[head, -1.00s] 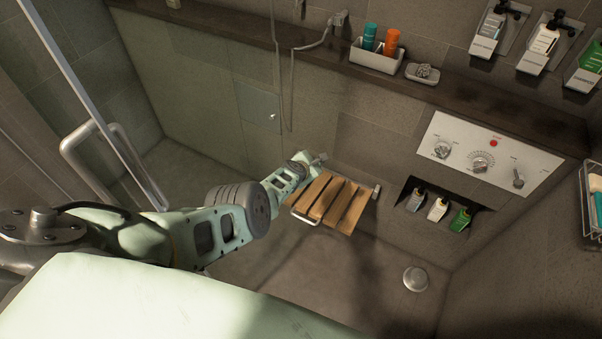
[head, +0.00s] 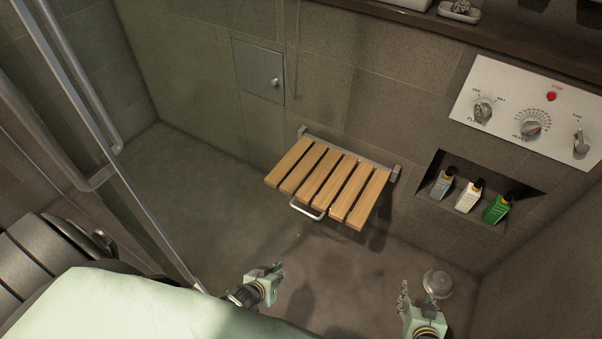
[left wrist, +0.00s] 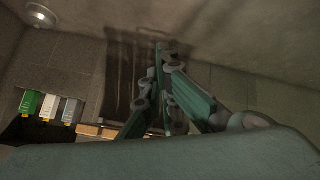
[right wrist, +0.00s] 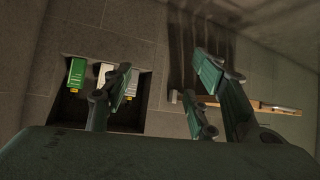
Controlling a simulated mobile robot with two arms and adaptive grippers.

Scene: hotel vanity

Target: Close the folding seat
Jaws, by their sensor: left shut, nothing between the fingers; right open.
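The folding seat (head: 328,184) has several wooden slats and a metal handle loop (head: 307,210) at its front edge. It is folded down, sticking out roughly level from the wall. My left gripper (head: 278,268) is shut and empty, in front of and below the seat, apart from it. My right gripper (head: 404,290) is open and empty, lower right of the seat, near the floor drain. In the left wrist view the seat (left wrist: 90,130) is partly hidden behind the fingers. In the right wrist view the seat (right wrist: 270,106) shows edge-on behind the fingers.
A wall niche (head: 482,190) with several bottles is right of the seat, below the control panel (head: 525,115). A round metal piece (head: 438,284) is on the floor at right. A glass door with a metal handle (head: 100,178) stands at left. Floor left of the seat is clear.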

